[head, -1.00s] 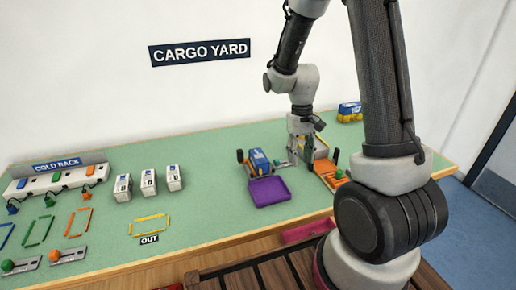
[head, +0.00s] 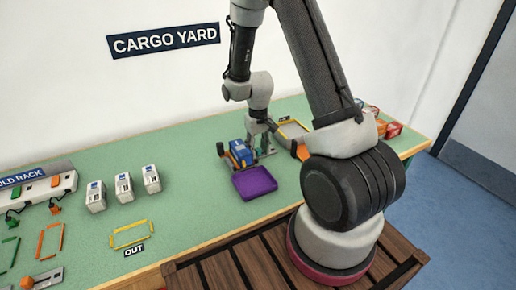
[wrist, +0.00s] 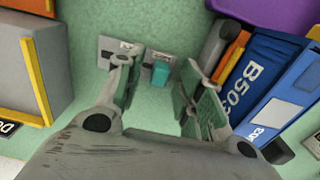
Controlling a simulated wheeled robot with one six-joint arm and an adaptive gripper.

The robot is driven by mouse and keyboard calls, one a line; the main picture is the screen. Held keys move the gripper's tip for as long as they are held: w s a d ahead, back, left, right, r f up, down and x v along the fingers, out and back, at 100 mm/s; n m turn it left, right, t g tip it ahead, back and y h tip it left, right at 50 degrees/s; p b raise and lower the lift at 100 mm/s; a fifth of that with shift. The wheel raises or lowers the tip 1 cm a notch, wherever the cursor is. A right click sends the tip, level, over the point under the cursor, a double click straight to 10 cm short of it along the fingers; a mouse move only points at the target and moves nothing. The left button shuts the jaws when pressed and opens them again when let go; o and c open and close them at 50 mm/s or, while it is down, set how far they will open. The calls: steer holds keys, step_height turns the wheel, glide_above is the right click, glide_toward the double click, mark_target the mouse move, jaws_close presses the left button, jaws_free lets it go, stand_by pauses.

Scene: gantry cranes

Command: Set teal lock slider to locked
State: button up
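The teal lock slider knob (wrist: 160,72) is a small block on a light grey plate (wrist: 147,61) on the green table, seen in the wrist view. My gripper (wrist: 158,88) is open, pointing down, with one finger on each side of the knob in that view. Gaps show between the knob and both fingers; how far the fingertips are above the plate I cannot tell. In the head view my gripper (head: 262,142) is low over the table, just right of a blue container (head: 240,153). The teal knob cannot be made out there.
The blue container also shows close to the right finger in the wrist view (wrist: 265,85). Red boxes (head: 393,130) stand at the back right.

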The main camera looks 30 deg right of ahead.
steer(key=shift+f, duration=0.15)
jaws_close()
steer(key=shift+d, duration=2.2)
jaws_free()
steer(key=shift+d, duration=0.1)
step_height(320, 180, up, 12)
steer(key=shift+s, duration=0.15)
